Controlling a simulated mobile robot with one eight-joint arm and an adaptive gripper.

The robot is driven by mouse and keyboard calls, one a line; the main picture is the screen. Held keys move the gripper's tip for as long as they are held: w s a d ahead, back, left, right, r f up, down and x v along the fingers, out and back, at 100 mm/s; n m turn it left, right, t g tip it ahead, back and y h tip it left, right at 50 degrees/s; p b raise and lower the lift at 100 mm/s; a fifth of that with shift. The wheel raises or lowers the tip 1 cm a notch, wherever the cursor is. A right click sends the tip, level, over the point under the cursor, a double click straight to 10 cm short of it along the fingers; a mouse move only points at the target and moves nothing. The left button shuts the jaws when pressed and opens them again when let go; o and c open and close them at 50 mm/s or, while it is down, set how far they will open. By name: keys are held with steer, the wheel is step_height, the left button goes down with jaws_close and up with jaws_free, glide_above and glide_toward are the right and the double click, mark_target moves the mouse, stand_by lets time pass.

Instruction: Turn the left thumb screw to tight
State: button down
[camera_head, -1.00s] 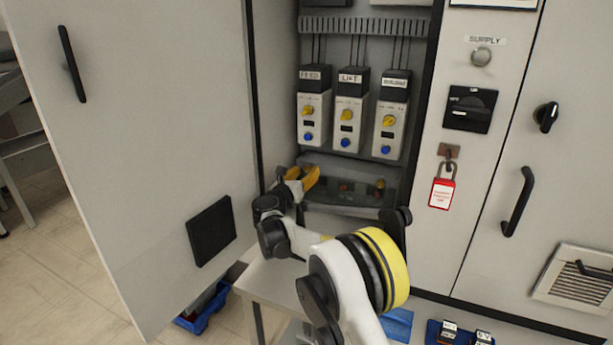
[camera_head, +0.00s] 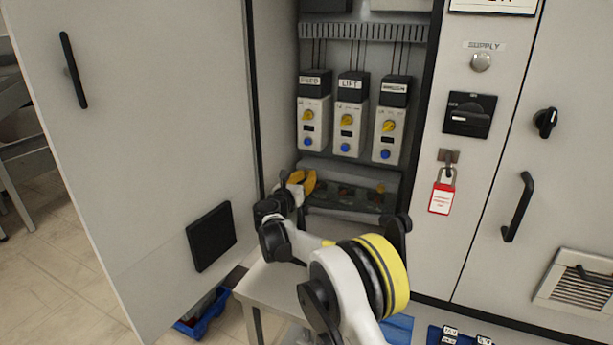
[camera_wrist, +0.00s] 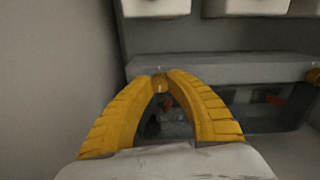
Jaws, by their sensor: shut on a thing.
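The left thumb screw (camera_wrist: 160,84) is a small yellow-brown knob at the left end of a grey cover strip (camera_wrist: 235,68). My gripper (camera_wrist: 160,80) has its two yellow ribbed fingers closed on it from both sides, so only a small part of the screw shows. In the head view my gripper (camera_head: 311,181) is at the left end of the same cover, low in the open cabinet, and hides the left screw.
Three drive units (camera_head: 350,125) with yellow and blue knobs hang above the cover. The open cabinet door (camera_head: 150,150) stands close on the left of my arm. A red padlock (camera_head: 442,195) hangs on the right panel. A grey table (camera_head: 265,285) stands under my arm.

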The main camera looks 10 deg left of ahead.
steer(key=m+p, duration=0.1)
steer(key=m, duration=0.4)
steer(key=m+p, duration=0.1)
steer(key=m, duration=0.3)
steer(key=m+p, duration=0.1)
steer(key=m, duration=0.8)
steer(key=shift+m, duration=0.3)
steer(key=m, duration=0.4)
steer(key=shift+p, duration=0.3)
steer(key=m, duration=0.8)
steer(key=shift+m, duration=2.2)
